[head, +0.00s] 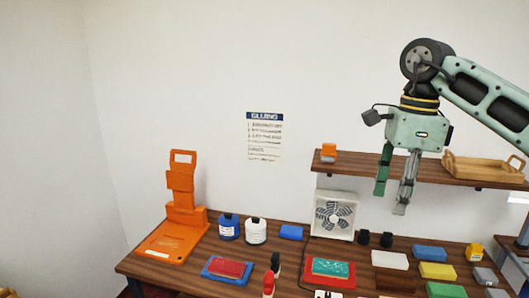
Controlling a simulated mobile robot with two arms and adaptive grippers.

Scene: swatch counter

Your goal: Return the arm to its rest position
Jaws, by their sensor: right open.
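My right gripper (391,200) hangs in the air in the right part of the head view, with its fingers pointing down. Its two fingers are apart and nothing is between them. Its pale green arm comes in from the right edge, high up. In the picture the fingers overlap the wooden wall shelf (345,168) and the wall just below it. My left gripper is not in view.
The wooden counter (150,278) holds an orange stand (172,240), blue and white bottles, a white fan (334,215) and several coloured blocks. A wooden tray (484,168) and a small orange item (328,152) sit on the shelf. The left wall area is clear.

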